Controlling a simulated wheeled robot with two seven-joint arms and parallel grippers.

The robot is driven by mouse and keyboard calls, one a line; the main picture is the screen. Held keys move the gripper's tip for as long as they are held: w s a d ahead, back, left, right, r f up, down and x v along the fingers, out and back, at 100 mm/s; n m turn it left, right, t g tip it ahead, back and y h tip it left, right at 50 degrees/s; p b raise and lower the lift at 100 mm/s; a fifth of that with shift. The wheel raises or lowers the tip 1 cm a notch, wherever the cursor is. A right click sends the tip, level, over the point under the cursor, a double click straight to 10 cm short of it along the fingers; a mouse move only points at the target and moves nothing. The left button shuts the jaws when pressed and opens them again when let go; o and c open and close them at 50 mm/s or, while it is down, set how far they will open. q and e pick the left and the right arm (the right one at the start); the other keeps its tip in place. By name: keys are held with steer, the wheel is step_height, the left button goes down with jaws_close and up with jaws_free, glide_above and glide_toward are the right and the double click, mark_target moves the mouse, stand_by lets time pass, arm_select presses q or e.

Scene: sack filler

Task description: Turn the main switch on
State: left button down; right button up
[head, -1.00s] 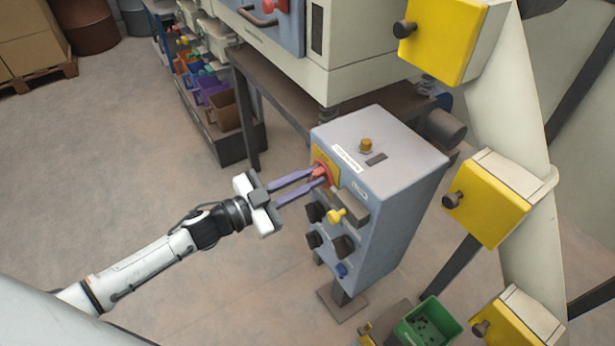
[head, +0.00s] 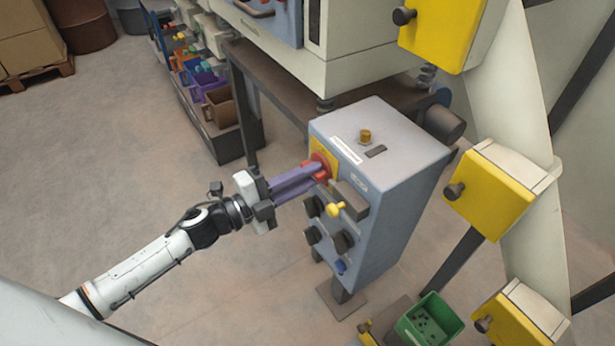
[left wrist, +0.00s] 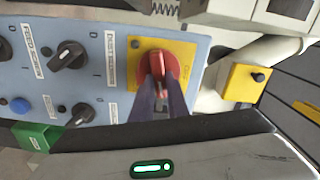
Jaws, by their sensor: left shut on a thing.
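The main switch is a red rotary knob (head: 317,167) on a yellow plate (head: 327,160), high on the front of a grey-blue control box (head: 385,180). In the left wrist view the red knob (left wrist: 154,72) sits on its yellow plate (left wrist: 178,58), with the purple fingers on it. My left gripper (head: 312,173) is shut on the knob's grip, its fingers close together. The fingers hide part of the knob, so its exact turn angle is hard to read. My right gripper is not in view.
A yellow box (head: 490,190) on a pale post stands right of the control box. A green bin (head: 430,320) stands low in front.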

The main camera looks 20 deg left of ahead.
arm_select(q)
steer(key=shift+f+m+b, duration=0.2)
steer(key=shift+m+b, duration=0.3)
steer(key=shift+m, duration=1)
steer(key=c, duration=1.7)
jaws_free()
steer(key=shift+s, duration=0.1)
steer(key=v, duration=1)
steer(key=shift+a+b, duration=0.1)
steer(key=shift+b, duration=0.25)
